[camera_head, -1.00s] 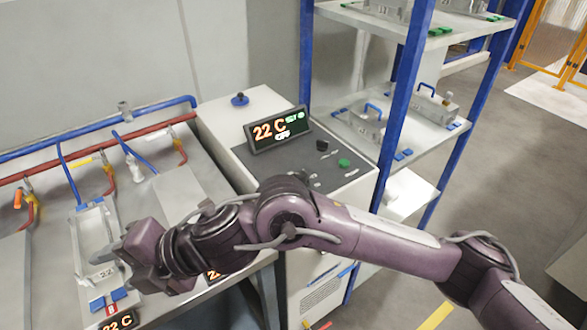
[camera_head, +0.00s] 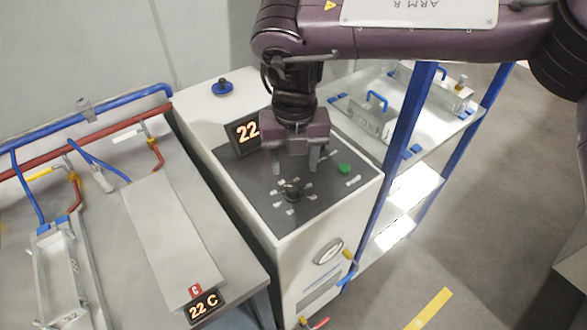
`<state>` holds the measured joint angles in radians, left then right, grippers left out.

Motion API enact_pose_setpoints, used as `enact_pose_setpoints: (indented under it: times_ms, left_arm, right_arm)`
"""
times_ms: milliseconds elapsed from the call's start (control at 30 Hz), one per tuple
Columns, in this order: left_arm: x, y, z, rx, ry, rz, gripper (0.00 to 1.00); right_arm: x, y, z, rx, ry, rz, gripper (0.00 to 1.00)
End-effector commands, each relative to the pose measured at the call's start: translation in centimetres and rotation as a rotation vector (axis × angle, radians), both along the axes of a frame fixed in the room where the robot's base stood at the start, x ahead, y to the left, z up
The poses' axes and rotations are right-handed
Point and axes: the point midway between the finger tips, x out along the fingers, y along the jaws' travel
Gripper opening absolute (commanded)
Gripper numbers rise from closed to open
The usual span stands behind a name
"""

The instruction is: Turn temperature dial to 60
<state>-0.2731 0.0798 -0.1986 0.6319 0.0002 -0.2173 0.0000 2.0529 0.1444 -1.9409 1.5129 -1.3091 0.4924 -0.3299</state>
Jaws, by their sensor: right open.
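The temperature dial (camera_head: 291,191) is a small black knob on the dark top panel of the white control unit (camera_head: 258,222), with pale marks around it. The unit's display (camera_head: 247,132) shows an orange 22; my right arm hides the rest of it. My right gripper (camera_head: 295,170) points down above and just behind the dial, fingers apart and nothing between them. Whether the fingertips touch the panel I cannot tell. My left gripper is out of view.
A green button (camera_head: 344,168) lies right of the dial. A blue-topped knob (camera_head: 222,87) stands at the unit's back. A bench (camera_head: 228,262) with red and blue pipes and a second 22 C display (camera_head: 204,306) is left. Blue-framed shelves (camera_head: 400,103) stand right.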

Motion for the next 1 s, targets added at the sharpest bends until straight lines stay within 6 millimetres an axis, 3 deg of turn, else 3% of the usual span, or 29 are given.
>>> enact_pose_setpoints:
  times_ms: [100,267,367,533,700,1000]
  left_arm:
    - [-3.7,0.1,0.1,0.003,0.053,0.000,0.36]
    - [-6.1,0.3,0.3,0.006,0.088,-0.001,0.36]
    - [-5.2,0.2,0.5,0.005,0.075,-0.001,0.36]
    - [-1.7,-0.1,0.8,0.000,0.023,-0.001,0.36]
    - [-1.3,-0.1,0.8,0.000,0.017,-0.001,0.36]
    - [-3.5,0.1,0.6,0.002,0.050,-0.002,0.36]
  right_arm:
    - [-0.1,0.0,-2.0,0.000,0.004,0.002,0.52]
    - [-0.1,0.0,-4.4,0.001,0.003,0.002,0.52]
    - [-0.1,0.1,-5.3,0.001,0.002,0.001,0.52]
    - [-0.1,0.1,-5.9,0.002,0.000,0.001,0.52]
    - [-0.1,0.1,-5.9,0.002,0.000,0.002,0.52]
    - [-0.1,0.1,-5.9,0.002,0.000,0.002,0.14]
